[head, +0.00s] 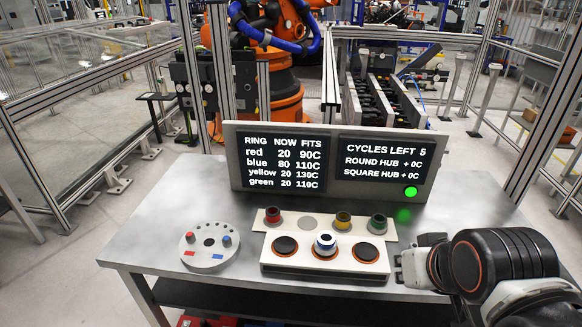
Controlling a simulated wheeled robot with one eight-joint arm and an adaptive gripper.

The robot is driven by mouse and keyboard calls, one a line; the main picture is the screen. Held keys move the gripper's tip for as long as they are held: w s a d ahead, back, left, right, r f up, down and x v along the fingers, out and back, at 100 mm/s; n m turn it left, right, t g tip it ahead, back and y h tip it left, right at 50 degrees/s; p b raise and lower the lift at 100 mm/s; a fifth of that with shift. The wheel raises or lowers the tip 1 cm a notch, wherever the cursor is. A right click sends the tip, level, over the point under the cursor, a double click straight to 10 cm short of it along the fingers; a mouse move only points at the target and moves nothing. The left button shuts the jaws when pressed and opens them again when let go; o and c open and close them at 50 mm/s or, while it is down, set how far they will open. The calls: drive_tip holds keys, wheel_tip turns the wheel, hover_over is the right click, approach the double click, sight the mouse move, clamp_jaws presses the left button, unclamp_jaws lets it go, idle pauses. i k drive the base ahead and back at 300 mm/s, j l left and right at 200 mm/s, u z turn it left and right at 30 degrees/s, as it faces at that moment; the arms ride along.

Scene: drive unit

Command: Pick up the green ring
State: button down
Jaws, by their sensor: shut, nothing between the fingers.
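The green ring (378,223) sits at the right end of a white rack (300,231), beyond the heater plate. My gripper (400,268) is at the right of the table, its fingers pointing left. It is shut and empty, nearer to me than the green ring and a little right of it, apart from it. The red ring (272,214) is at the rack's left end and the yellow ring (343,219) is left of the green one. A blue ring (326,243) sits on the middle pad of the heater plate (322,270).
A display panel (335,160) stands behind the rack; it reads green now 20, fits 110C, cycles left 5. A green lamp (410,191) is lit on it. A grey round fixture (209,257) with red and blue pegs stands at left. A rack spot (308,222) is empty.

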sight(377, 224)
drive_tip(key=i+l+u, duration=0.15)
drive_tip(key=l, duration=0.2)
drive_tip(key=i+l+u, duration=0.1)
drive_tip(key=l, duration=0.3)
drive_tip(key=i+l+u, duration=0.15)
drive_tip(key=l, duration=0.25)
